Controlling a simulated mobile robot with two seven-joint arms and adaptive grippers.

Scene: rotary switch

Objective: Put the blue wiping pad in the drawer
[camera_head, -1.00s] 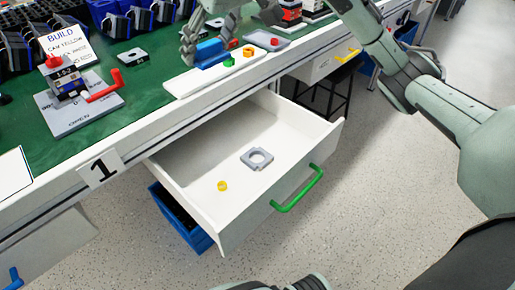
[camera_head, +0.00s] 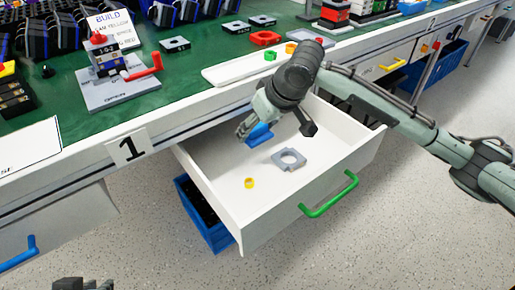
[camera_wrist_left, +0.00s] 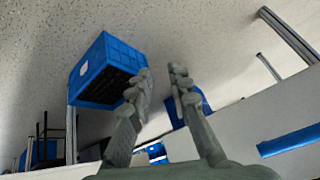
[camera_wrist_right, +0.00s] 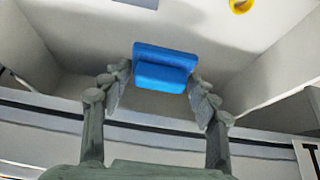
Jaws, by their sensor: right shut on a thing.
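The blue wiping pad (camera_head: 259,135) is in my right gripper (camera_head: 250,130), above the back part of the open white drawer (camera_head: 222,158). In the right wrist view the pad (camera_wrist_right: 165,68) sits between the two fingertips, with the drawer's inside behind it. Whether the pad touches the drawer floor is hard to tell. The drawer has a green handle (camera_head: 330,196) on its front. My left gripper (camera_wrist_left: 162,70) is open and empty, pointing towards the floor area; only a bit of it shows at the head view's bottom left.
A grey plate with a round hole (camera_head: 289,160) and a yellow ring (camera_head: 249,182) lie in the drawer. A white tray (camera_head: 225,74) with small coloured parts is on the bench above. A blue crate (camera_head: 205,216) stands below the drawer. The drawer's left floor is clear.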

